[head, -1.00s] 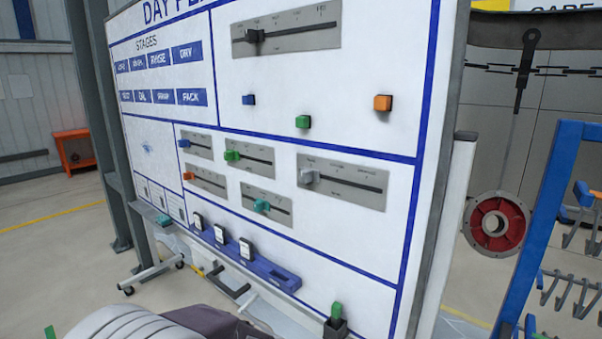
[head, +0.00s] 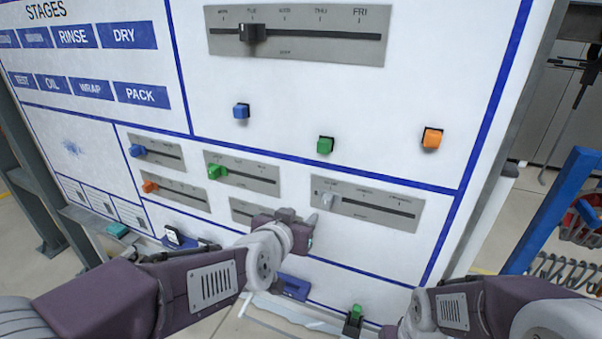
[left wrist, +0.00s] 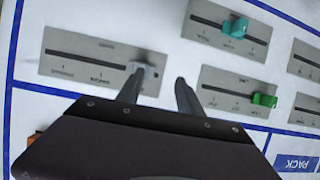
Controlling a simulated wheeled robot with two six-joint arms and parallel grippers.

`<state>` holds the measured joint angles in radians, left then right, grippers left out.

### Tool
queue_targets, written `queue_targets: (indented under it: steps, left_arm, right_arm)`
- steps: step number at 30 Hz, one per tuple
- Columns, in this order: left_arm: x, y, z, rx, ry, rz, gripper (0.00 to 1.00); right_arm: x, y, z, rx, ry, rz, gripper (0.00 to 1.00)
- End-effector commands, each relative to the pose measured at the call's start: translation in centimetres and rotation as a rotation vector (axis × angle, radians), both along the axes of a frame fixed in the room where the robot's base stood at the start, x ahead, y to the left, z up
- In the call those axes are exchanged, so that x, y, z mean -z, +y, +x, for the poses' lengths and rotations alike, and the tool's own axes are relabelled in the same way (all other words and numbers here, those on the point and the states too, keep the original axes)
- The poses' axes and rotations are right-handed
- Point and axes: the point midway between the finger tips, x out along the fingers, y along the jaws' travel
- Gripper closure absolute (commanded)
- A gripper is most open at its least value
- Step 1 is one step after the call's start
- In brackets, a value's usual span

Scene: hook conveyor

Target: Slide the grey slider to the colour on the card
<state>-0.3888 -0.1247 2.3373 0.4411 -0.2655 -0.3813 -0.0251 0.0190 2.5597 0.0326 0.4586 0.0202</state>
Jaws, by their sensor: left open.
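The grey slider (head: 329,198) sits at the left end of the dark slot in its grey plate (head: 383,226) on the white board. The plate's small labels are too blurred to read. My left gripper (head: 309,220) is open and empty just below and left of the slider. In the left wrist view the slider (left wrist: 142,66) is by the tip of the left-hand finger of my left gripper (left wrist: 162,78); I cannot tell if they touch. No card with a readable colour shows. My right arm enters at the lower right, its gripper out of view.
Neighbouring sliders are green (head: 216,172), blue (head: 138,151), orange (head: 150,187) and teal (left wrist: 235,27). Blue (head: 241,111), green (head: 325,145) and orange (head: 432,137) blocks are on the board above.

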Motion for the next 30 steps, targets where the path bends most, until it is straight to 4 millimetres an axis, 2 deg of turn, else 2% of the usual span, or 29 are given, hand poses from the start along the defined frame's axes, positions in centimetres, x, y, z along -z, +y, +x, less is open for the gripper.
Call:
queue_targets:
  steps: [1, 3, 11, 15, 22, 30]
  left_arm:
    - [-1.8, -0.7, -0.3, 0.017, -0.004, -0.002, 0.56]
    - [-2.6, -1.4, -0.6, 0.034, -0.007, -0.003, 0.56]
    - [-2.4, -2.0, -0.5, 0.047, -0.005, -0.003, 0.56]
    - [-1.3, -2.6, 1.5, 0.047, -0.002, -0.001, 0.56]
    - [0.1, -4.0, 5.5, 0.048, -0.002, -0.001, 0.56]
    - [0.9, -4.5, 7.2, 0.047, -0.006, -0.003, 0.56]
  right_arm:
    - [-1.6, 0.0, 0.0, 0.0, 0.0, 0.0, 0.64]
    - [-2.3, 0.0, 0.0, 0.0, 0.001, 0.0, 0.64]
    - [-2.2, 0.0, 0.0, 0.0, 0.001, 0.0, 0.64]
    - [-1.8, 0.0, 0.0, 0.0, 0.001, 0.0, 0.64]
    - [-3.0, 0.0, 0.0, 0.0, 0.0, 0.0, 0.64]
    - [-3.4, 0.0, 0.0, 0.0, 0.0, 0.0, 0.64]
